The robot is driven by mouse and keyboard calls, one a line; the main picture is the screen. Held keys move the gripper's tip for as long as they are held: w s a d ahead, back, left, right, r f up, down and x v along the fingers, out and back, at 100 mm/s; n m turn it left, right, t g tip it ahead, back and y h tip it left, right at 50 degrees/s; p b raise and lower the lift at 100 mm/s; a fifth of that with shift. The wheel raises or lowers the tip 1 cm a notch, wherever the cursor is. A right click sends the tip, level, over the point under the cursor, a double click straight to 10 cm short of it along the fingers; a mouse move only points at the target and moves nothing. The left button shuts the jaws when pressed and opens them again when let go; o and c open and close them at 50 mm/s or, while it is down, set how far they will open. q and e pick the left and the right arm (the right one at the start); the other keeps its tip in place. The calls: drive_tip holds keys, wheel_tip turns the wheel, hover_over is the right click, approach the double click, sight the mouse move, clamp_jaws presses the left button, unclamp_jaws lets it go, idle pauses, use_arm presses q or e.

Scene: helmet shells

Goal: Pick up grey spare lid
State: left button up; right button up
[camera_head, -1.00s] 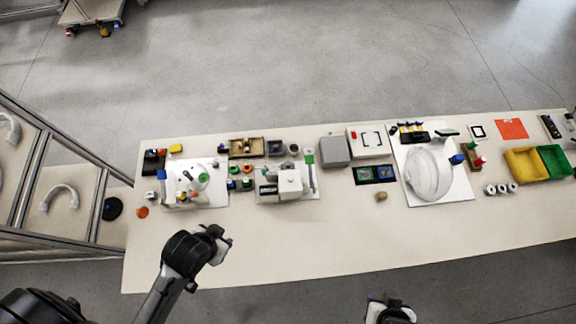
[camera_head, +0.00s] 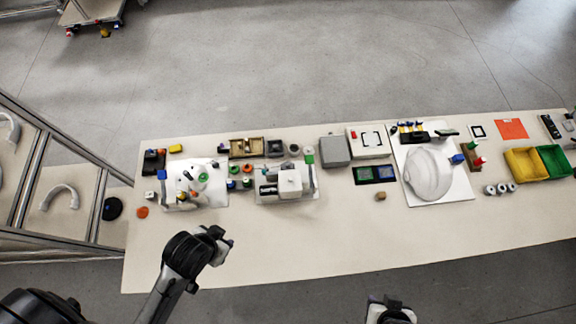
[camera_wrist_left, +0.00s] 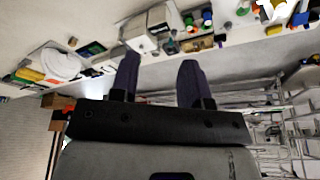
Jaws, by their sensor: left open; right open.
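A grey, square, flat-topped piece (camera_head: 335,151) lies near the back of the table, right of the middle; it looks like the grey spare lid, though I cannot tell for sure at this size. My left gripper (camera_head: 226,245) is over the front left part of the table, well apart from the grey piece. In the left wrist view its two dark fingers (camera_wrist_left: 158,78) stand apart with nothing between them. My right gripper (camera_head: 388,305) shows at the bottom edge, in front of the table, open and far from the grey piece.
A white box-shaped fixture (camera_head: 289,183) stands left of the grey piece. A white helmet shell (camera_head: 428,175) sits farther right. The table's front strip (camera_head: 320,240) is clear.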

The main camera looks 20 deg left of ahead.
use_arm(q)
drive_tip(key=o, duration=0.9)
drive_tip(key=shift+c, duration=0.2)
